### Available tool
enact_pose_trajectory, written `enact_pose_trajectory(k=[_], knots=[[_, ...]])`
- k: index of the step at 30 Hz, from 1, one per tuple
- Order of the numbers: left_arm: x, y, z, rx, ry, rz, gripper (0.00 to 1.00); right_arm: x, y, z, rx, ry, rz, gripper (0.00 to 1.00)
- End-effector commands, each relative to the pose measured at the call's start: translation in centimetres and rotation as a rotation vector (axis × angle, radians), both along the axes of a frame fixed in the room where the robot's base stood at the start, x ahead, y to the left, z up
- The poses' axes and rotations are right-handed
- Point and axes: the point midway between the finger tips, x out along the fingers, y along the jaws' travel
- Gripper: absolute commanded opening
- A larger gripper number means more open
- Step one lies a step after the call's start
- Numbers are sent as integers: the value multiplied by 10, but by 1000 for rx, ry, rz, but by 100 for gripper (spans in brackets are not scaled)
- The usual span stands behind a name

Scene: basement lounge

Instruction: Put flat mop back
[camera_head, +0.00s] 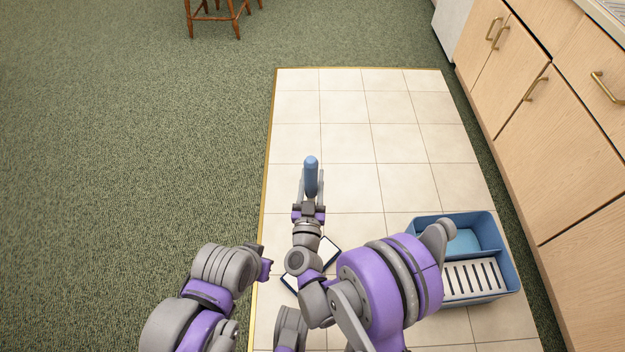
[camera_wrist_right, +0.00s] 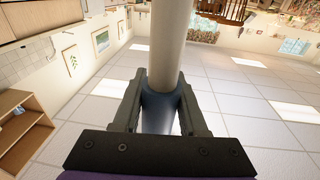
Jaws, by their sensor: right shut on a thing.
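The flat mop's blue handle (camera_head: 311,172) stands up between the fingers of my right gripper (camera_head: 309,190), which is shut on it. In the right wrist view the pole (camera_wrist_right: 168,40) is whitish, with a blue section (camera_wrist_right: 159,112) between the fingers (camera_wrist_right: 163,85). The flat mop head (camera_head: 326,252), white with a dark edge, shows low over the tiles, mostly hidden behind my right arm. A blue bucket (camera_head: 417,228) with two compartments stands on the tiles at right. My left gripper (camera_head: 266,266) is at lower left, away from the mop; its fingers are not clear.
The bucket's near compartment has a white slotted insert (camera_head: 472,279). Wooden cabinets (camera_head: 560,130) with brass handles line the right side. The pale tiled floor (camera_head: 350,105) ahead is clear, edged by green carpet (camera_head: 130,130). A wooden stool (camera_head: 215,15) stands far off at upper left.

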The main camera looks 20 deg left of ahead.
Motion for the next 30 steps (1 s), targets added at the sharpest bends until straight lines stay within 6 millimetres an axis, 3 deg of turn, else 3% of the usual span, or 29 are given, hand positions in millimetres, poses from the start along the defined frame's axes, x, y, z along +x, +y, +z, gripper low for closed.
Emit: enact_pose_trajectory(k=[12,13,18,30], knots=[[1,0,-5,0,1,0,0,0,0,-7,-1,-1,0,0],[1,0,-5,0,1,0,0,0,0,-8,0,0,0,44],[1,0,-4,0,1,0,0,0,0,-6,0,0,0,72],[0,0,1,0,0,0,0,-5,0,-2,0,-1,1,72]])
